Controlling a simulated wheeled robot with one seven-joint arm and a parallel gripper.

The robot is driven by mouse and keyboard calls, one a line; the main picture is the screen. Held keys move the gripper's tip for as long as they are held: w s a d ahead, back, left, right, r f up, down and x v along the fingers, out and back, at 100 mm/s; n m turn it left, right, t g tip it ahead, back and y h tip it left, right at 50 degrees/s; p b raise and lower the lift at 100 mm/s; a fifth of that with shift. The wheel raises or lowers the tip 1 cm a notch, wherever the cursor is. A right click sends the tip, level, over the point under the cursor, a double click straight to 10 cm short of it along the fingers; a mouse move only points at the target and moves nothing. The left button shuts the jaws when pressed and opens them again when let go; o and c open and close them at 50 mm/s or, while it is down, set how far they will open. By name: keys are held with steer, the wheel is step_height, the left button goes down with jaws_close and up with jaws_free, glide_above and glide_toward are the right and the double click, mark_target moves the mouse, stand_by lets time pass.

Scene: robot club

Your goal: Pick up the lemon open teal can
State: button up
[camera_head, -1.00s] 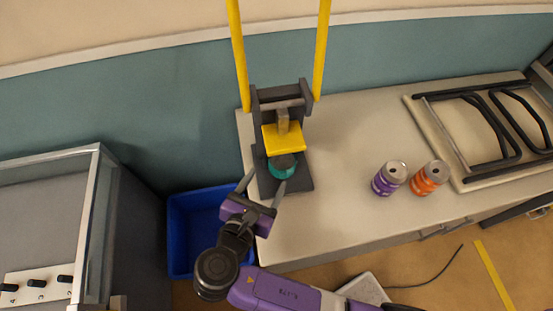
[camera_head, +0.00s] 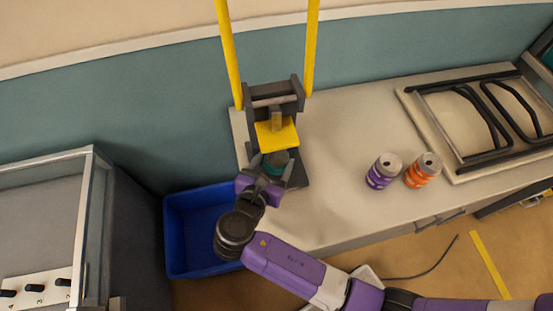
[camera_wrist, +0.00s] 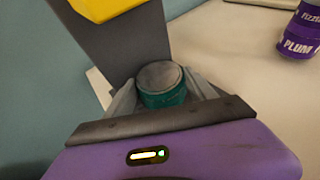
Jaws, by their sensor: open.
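A teal can (camera_head: 274,168) stands in the can crusher (camera_head: 289,103) on the counter, under its yellow press block (camera_head: 276,134). In the wrist view the teal can (camera_wrist: 161,85) shows its grey top and teal side; no lemon label is readable. My gripper (camera_head: 270,174) is open at the can. In the wrist view my gripper (camera_wrist: 164,97) has one finger on each side of the can. I cannot tell whether the fingers touch it. The can's lower part is hidden by my gripper.
A purple can (camera_head: 383,171) and an orange can (camera_head: 422,170) stand to the right on the counter (camera_head: 335,200). A rack with black bars (camera_head: 480,120) lies at the far right. A blue bin (camera_head: 195,235) is on the floor below. Yellow crusher handles (camera_head: 228,50) rise high.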

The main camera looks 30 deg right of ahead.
steer(key=c, duration=1.1)
steer(key=shift+r, duration=0.1)
